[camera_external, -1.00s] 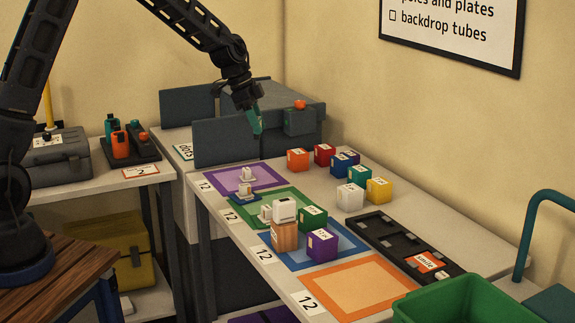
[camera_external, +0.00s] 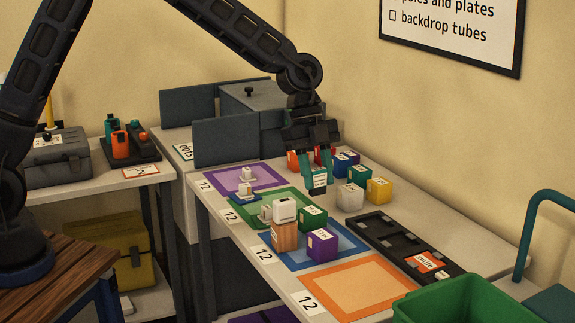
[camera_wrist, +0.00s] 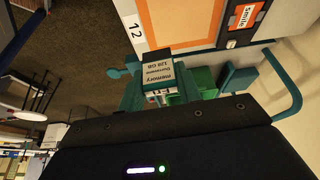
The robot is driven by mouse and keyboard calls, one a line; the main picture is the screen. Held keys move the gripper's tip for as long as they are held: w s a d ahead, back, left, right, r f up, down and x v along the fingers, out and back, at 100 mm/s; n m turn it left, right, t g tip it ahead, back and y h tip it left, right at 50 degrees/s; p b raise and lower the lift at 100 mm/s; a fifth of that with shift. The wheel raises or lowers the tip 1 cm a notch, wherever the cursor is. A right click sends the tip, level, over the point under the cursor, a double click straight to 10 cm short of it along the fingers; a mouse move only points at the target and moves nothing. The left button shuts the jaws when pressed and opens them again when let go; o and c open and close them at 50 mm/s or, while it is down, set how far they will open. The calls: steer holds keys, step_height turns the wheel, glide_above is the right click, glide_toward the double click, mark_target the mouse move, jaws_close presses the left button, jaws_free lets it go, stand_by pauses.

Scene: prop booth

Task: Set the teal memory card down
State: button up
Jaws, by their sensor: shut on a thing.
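The teal memory card (camera_external: 319,180) hangs upright between the fingertips of my gripper (camera_external: 318,172), a pale label facing the external camera. My gripper is shut on it. In the external view it appears above the table, near the right end of the green mat (camera_external: 238,212) and left of the white cube (camera_external: 350,197). I cannot tell its exact height. The wrist view shows the card (camera_wrist: 158,73) with a printed "memory 128 GB" label and a dark end, between the fingers (camera_wrist: 160,97).
A yellow cube (camera_external: 379,190) stands at the right. The orange mat (camera_external: 322,285) is bare. A black tray (camera_external: 385,240) and green bin (camera_external: 455,300) lie right.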

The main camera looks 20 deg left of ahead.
steer(key=shift+m, duration=0.3)
steer(key=f, duration=0.6)
steer(key=s+f, duration=0.1)
steer(key=f, duration=1.3)
steer(key=shift+s+d, duration=0.35)
steer(key=shift+d, duration=0.05)
steer(key=shift+f, duration=0.1)
steer(key=o, duration=1)
steer(key=v, duration=1.2)
steer(key=shift+w, duration=0.1)
